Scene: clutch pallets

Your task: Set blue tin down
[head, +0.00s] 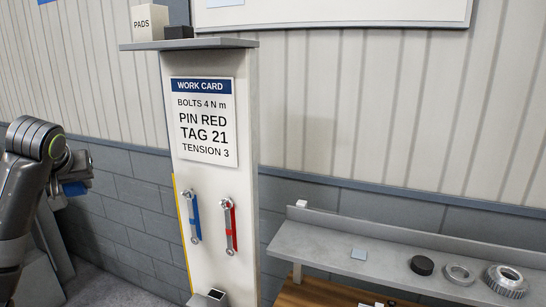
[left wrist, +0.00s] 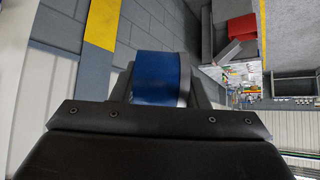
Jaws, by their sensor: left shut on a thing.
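The blue tin (left wrist: 157,80) is between the dark fingers of my left gripper (left wrist: 160,92) in the left wrist view, close against the gripper body. In the head view my left gripper (head: 78,175) is at the left edge, and a small blue part of the tin (head: 74,189) shows under it. The gripper is shut on the tin and holds it in the air, left of the white post. Much of the tin is hidden by the gripper. My right gripper is not in view.
A white post (head: 215,185) with a work card (head: 203,120) and blue (head: 195,220) and red (head: 230,225) wrenches stands in the middle. Right of it, a grey shelf (head: 320,242) above a wooden bench top (head: 310,295) holds a black disc (head: 421,265) and metal rings.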

